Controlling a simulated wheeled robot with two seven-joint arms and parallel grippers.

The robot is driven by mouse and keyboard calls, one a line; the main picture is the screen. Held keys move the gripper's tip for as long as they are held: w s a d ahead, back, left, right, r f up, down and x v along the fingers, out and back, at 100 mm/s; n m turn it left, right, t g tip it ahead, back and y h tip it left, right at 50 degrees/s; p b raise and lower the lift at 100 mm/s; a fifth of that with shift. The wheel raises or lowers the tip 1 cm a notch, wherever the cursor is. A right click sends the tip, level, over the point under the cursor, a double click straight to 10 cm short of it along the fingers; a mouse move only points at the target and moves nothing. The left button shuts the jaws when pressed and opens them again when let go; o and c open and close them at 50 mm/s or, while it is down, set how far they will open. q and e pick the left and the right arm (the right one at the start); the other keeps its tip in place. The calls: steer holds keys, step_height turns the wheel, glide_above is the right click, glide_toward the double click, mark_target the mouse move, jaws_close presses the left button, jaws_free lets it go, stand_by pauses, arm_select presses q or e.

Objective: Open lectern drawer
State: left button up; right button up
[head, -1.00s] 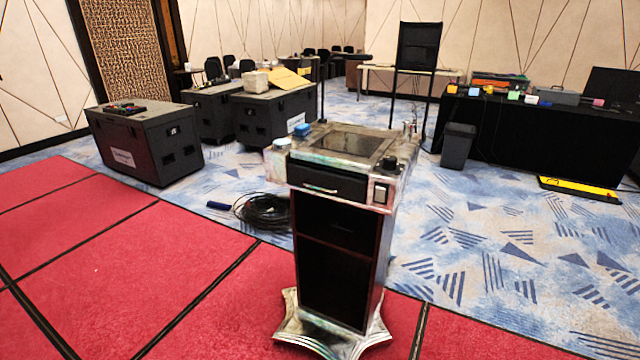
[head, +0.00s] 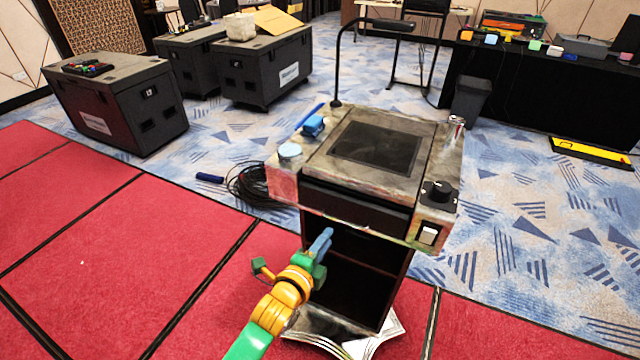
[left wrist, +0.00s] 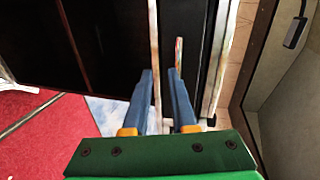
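The lectern (head: 283,183) stands upright before me. Its black drawer front (head: 355,207) sits under the top and looks shut. My left gripper (head: 323,246) is in front of the lectern, just below the drawer, its blue fingers pointing up toward it. In the left wrist view the two fingers (left wrist: 160,85) are apart with nothing held between them. A thin light handle (left wrist: 179,52) on the dark drawer front (left wrist: 203,45) lies just beyond the right-hand fingertip; I cannot tell if they touch. The handle is not distinguishable in the head view. My right gripper is not in view.
Open dark shelves lie below the drawer. A cable coil (head: 255,187) lies left on the floor. The red carpet (head: 130,240) is clear.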

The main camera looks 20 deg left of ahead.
mark_target(338, 219)
arm_select(q)
steer(key=shift+m+t, duration=0.3)
steer(key=w+r, duration=0.1)
steer(key=w+d+r, duration=0.1)
steer(key=w, duration=0.1)
steer(key=shift+w+d, duration=0.1)
steer(key=shift+w, duration=0.15)
steer(key=x, duration=0.3)
steer(key=shift+a+f+b, duration=0.2)
steer(key=shift+b, duration=0.1)
steer(key=shift+w+a, duration=0.1)
steer(key=shift+w, duration=0.05)
steer(key=shift+s+r, duration=0.1)
steer(key=shift+s, duration=0.1)
jaws_close()
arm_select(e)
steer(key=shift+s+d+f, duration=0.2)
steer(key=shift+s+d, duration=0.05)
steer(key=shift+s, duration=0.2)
arm_select(q)
steer(key=shift+r, duration=0.15)
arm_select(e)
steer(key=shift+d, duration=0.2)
